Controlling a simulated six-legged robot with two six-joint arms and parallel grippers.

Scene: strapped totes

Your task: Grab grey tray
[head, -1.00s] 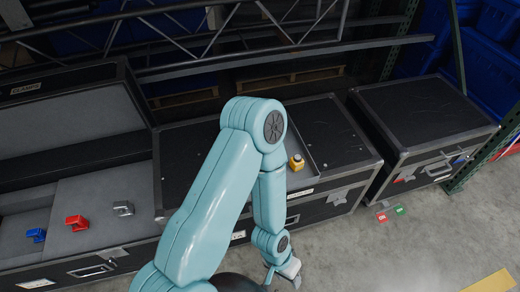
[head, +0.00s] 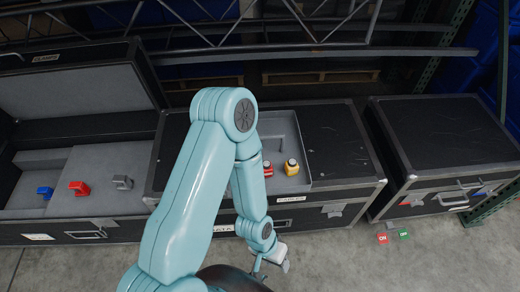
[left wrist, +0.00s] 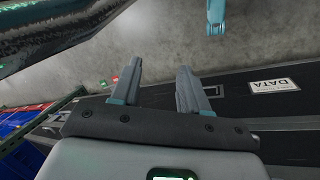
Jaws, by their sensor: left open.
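The grey tray (head: 302,138) is set in the top of the middle black case. It holds a yellow-topped piece (head: 291,167) and a red piece (head: 267,169). My arm covers its left part. My left gripper (head: 274,262) hangs in front of the case, lower than the tray and apart from it. In the left wrist view my left gripper (left wrist: 160,72) is open, with nothing between its fingers. The tray cannot be made out in that view.
An open case (head: 60,85) at left holds blue (head: 45,192), red (head: 79,188) and grey (head: 122,182) clamps. A closed black case (head: 440,130) stands at right. A metal truss (head: 330,45) runs behind. Red and green tags (head: 393,236) lie on the free floor.

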